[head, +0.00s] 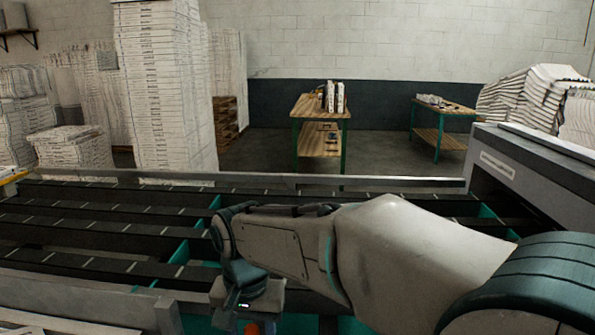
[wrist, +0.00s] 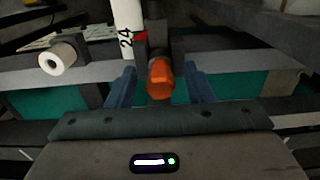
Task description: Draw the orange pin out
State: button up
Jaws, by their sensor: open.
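The orange pin (wrist: 160,78) shows in the wrist view as a rounded orange knob, set against a dark upright bracket. My gripper (wrist: 160,88) is open, with one blue finger on each side of the pin. Dark gaps show between the pin and both fingers, so neither appears to press on it.
A white post marked 24 (wrist: 127,28) stands just left of the pin. A white roll (wrist: 57,58) sits further left. A conveyor (head: 100,235) with dark slats and a metal rail (head: 300,181) lies around my arm.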

aim_at(251, 328)
dwell(0.5)
grip_shut()
jog(key=shift+r+p, duration=2.6)
jog(key=shift+r, duration=0.4)
notch_tip(251, 328, up, 9)
jog(key=p, duration=0.7)
